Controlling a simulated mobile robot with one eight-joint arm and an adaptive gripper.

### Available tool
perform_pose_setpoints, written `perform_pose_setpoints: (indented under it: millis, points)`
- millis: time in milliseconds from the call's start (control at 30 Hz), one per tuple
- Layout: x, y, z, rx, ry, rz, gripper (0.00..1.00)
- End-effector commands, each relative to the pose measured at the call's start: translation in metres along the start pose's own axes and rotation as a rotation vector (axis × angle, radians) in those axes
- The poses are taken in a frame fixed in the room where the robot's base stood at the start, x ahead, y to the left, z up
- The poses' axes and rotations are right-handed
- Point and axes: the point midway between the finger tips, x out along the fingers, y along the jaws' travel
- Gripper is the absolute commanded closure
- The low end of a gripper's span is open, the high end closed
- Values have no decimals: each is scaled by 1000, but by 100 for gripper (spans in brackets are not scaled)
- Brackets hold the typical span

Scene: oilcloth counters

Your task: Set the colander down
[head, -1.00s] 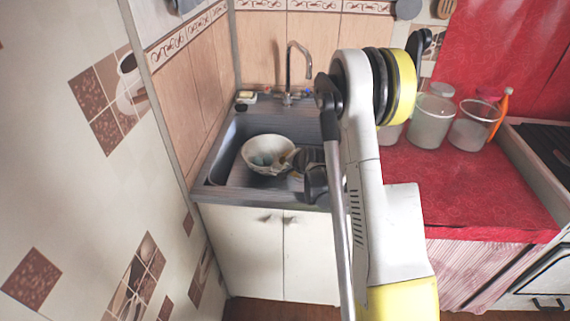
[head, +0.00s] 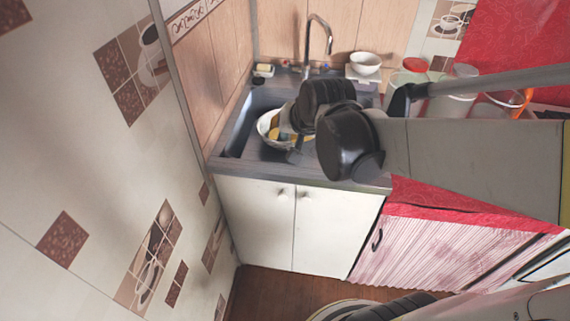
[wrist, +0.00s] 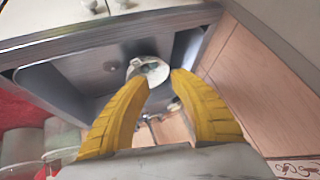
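A white bowl (head: 265,126), which I take to be the colander, stands in the sink basin. Its right part is hidden behind my gripper (head: 290,132) in the head view. In the wrist view the bowl (wrist: 148,66) shows pale, dark-centred contents, beyond and between the tips of my yellow fingers (wrist: 161,80). The fingers are apart with a clear gap, and I see nothing pinched between them. The bowl looks farther off than the tips; whether either finger touches its rim I cannot tell.
The sink (head: 232,135) adjoins a tiled wall on the left. A tap (head: 310,50) rises behind it. A smaller white bowl (head: 366,60) stands back right.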

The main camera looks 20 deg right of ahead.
Motion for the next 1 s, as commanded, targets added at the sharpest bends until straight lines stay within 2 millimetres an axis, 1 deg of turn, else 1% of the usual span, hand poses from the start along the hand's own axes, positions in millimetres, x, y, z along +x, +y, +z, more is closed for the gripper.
perform_pose_setpoints:
  millis: [33, 100, 200, 300, 400, 533, 1000]
  points:
    - [-20, -5, 17, -63, -10, -1, 73]
    - [-44, -8, 38, -155, -24, 0, 73]
    - [-71, -8, 67, -273, -42, 1, 73]
    - [-88, -5, 90, -364, -53, 2, 73]
    - [-98, -2, 105, -424, -61, 3, 73]
    - [-103, 0, 113, -457, -66, 4, 73]
    - [-103, 0, 113, -457, -65, 4, 73]
